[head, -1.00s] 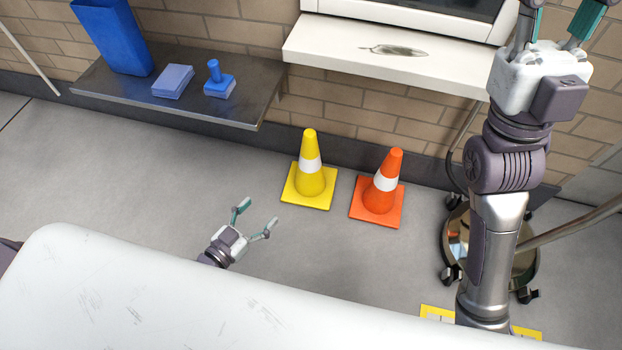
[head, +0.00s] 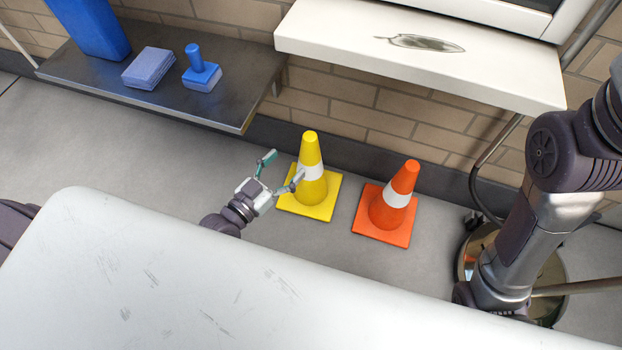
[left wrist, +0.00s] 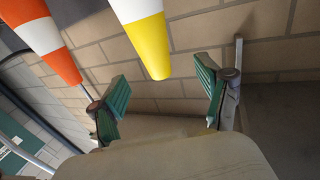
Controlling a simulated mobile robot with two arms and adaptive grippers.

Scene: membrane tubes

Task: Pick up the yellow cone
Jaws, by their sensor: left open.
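The yellow cone (head: 312,172) with a white band stands upright on its square yellow base on the floor by the brick wall. My left gripper (head: 281,170) is open and empty, at the cone's left side in the head view. One fingertip overlaps the cone's edge there; I cannot tell whether it touches. In the left wrist view the yellow cone (left wrist: 150,42) shows upside down, its tip above the gap between the open fingers (left wrist: 160,103). My right arm stands at the right of the head view, its gripper out of the picture.
An orange cone (head: 395,205) stands just right of the yellow one and also shows in the left wrist view (left wrist: 42,40). A dark shelf (head: 232,100) with blue items overhangs at the back left. A white ledge (head: 430,65) juts from the wall at the back right.

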